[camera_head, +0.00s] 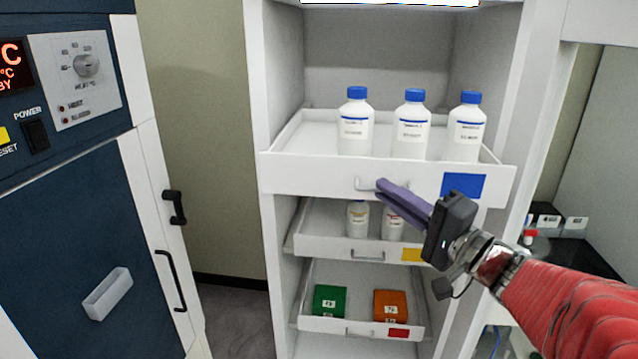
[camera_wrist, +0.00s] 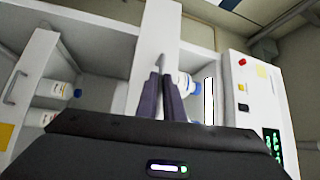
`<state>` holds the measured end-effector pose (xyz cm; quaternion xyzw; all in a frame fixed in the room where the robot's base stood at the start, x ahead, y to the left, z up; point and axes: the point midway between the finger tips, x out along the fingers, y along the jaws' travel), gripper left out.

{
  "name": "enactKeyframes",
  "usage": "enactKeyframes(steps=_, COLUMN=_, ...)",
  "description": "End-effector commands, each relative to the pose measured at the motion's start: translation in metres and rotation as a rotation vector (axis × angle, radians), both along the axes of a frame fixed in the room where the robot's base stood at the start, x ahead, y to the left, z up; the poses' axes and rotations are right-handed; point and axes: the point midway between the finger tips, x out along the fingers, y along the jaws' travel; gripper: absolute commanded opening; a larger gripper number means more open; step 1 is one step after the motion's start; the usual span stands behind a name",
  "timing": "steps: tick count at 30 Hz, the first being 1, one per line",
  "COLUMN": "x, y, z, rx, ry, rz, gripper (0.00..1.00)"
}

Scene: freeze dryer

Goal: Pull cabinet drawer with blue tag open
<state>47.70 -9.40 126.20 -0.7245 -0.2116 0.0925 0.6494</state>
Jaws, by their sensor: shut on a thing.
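The blue-tagged drawer (camera_head: 320,174) is the top white drawer in the head view. It stands out from the cabinet, with its tray showing behind the front. Its blue tag (camera_head: 463,186) is at the right of the front. Its grey handle (camera_head: 363,184) is partly hidden by my fingers. My gripper (camera_head: 381,186) is shut on this handle, reaching in from the right. In the wrist view, my gripper's fingertips (camera_wrist: 160,76) close around the handle (camera_wrist: 160,62) against the white drawer front (camera_wrist: 151,35). Three white bottles with blue caps (camera_head: 412,128) stand upright in the drawer.
Below are a yellow-tagged drawer (camera_head: 330,246) with small bottles and a red-tagged drawer (camera_head: 345,325) with green and orange boxes. The freeze dryer (camera_head: 75,220) stands at left. Bare floor (camera_head: 238,315) shows between it and the cabinet. A counter (camera_head: 565,258) is at right.

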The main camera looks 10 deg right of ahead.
Motion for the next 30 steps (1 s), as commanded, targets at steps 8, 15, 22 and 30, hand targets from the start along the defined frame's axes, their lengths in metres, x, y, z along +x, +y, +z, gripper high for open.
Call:
enactKeyframes(steps=8, x=0.0007, y=-0.0031, z=-0.0064, rx=0.004, ry=0.016, rz=-0.011, gripper=0.0)
enactKeyframes(steps=15, x=0.0007, y=-0.0018, z=-0.0046, rx=0.003, ry=0.011, rz=-0.007, gripper=0.21)
enactKeyframes(steps=22, x=0.0007, y=-0.0004, z=-0.0025, rx=0.001, ry=0.006, rz=-0.003, gripper=0.26)
enactKeyframes(steps=30, x=-0.0041, y=-0.0026, z=-0.0021, rx=-0.001, ry=0.004, rz=-0.004, gripper=0.26)
